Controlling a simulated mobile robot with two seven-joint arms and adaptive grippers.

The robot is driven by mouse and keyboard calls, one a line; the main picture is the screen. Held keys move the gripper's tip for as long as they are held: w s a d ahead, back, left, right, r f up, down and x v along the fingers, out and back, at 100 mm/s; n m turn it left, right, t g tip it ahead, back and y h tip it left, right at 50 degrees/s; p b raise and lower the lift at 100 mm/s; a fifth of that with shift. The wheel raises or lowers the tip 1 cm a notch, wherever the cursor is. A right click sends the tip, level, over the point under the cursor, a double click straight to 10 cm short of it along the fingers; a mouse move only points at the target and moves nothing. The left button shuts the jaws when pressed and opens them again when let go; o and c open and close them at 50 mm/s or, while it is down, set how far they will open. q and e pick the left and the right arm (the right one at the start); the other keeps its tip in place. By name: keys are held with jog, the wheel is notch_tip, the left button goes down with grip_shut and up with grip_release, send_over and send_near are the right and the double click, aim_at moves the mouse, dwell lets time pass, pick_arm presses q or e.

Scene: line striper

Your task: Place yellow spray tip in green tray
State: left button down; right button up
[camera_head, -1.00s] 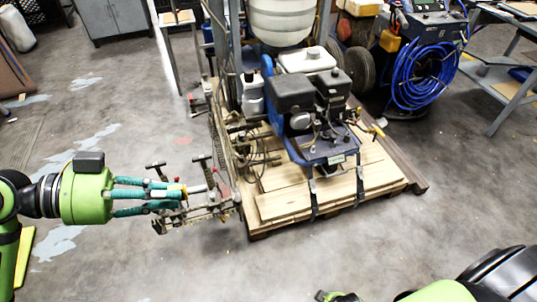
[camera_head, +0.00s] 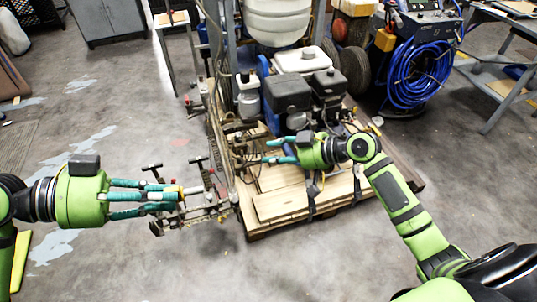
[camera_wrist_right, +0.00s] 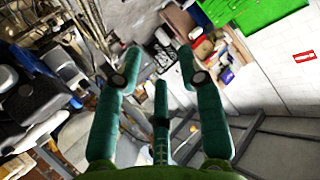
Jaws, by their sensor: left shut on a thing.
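My left gripper (camera_head: 175,195) is shut on a small yellow piece (camera_head: 181,192), which fits the yellow spray tip; the teal fingers hide most of it. It is held by the metal bracket frame left of the pallet; I cannot tell whether it touches the frame. My right gripper (camera_head: 268,151) is in front of the striper's engine with its teal fingers spread and nothing between them. In the right wrist view the same gripper (camera_wrist_right: 157,65) is open and empty. A bright green object (camera_wrist_right: 255,12) shows at the top of that view; I cannot tell whether it is the green tray.
The striper machine with its engine (camera_head: 290,95) stands on a wooden pallet (camera_head: 285,205). A metal frame (camera_head: 200,210) sticks out left of the pallet. A coil of blue hose (camera_head: 418,72) hangs on a machine at the back right. Concrete floor is open in front.

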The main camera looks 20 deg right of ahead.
jog(key=s+a+r+n+g+y, duration=0.1)
jog(key=s+a+r+n+y, duration=0.15)
jog(key=r, duration=0.45)
jog(key=s+a+r+n+g+y, duration=0.1)
jog(key=s+a+r+n+g, duration=0.1)
jog(key=s+a+r+n, duration=0.3)
jog(key=n+g, duration=0.3)
jog(key=n, duration=0.2)
send_near(200, 188)
jog(key=x, duration=1)
jog(key=shift+w+f, duration=0.1)
jog(key=shift+f, duration=0.05)
jog(key=shift+f, duration=0.1)
grip_shut()
jog(key=shift+f, duration=0.1)
